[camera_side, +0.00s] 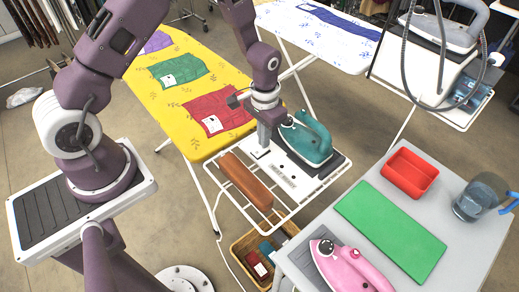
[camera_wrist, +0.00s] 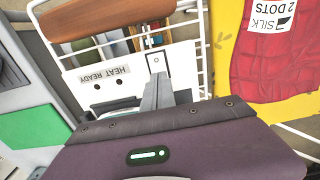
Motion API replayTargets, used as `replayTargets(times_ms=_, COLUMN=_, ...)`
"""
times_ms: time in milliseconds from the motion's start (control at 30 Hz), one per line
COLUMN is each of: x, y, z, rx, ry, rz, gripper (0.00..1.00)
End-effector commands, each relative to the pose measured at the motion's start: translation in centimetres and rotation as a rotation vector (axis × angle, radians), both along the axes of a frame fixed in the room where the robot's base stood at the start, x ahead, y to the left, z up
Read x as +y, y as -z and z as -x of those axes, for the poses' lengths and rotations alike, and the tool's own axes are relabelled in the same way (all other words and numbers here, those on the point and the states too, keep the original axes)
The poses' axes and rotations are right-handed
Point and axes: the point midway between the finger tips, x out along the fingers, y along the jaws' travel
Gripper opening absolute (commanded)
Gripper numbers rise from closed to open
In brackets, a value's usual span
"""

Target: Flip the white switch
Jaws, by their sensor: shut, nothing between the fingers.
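The white switch (camera_wrist: 155,61) sits on a pale plate at the end of a white panel (camera_wrist: 88,76) marked HEAT READY in the wrist view. My gripper (camera_wrist: 157,78) is shut and empty, its fingertips close to the near edge of the switch plate. I cannot tell whether they touch it or which way the switch is tipped. In the side view my gripper (camera_side: 264,140) points down over the left end of the panel (camera_side: 283,178), beside the teal iron (camera_side: 305,138); the switch is hard to make out there.
A brown padded board (camera_side: 245,181) lies along the white wire rack's front. A yellow ironing board (camera_side: 200,60) carries a red garment (camera_side: 218,110) just behind my gripper. A grey table (camera_side: 465,240) with a pink iron (camera_side: 350,268), green mat (camera_side: 390,228) and red tray (camera_side: 409,173) stands right.

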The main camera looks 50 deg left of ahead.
Motion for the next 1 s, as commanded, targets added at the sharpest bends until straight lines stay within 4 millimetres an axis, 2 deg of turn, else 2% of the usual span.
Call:
replayTargets(times_ms=800, x=0.0, y=1.2, z=0.0, rx=0.001, ry=0.0, rz=0.0, gripper=0.0)
replayTargets(times_ms=1000, x=0.0, y=-0.3, z=-0.1, rx=-0.002, ry=0.0, rz=0.0, gripper=0.0)
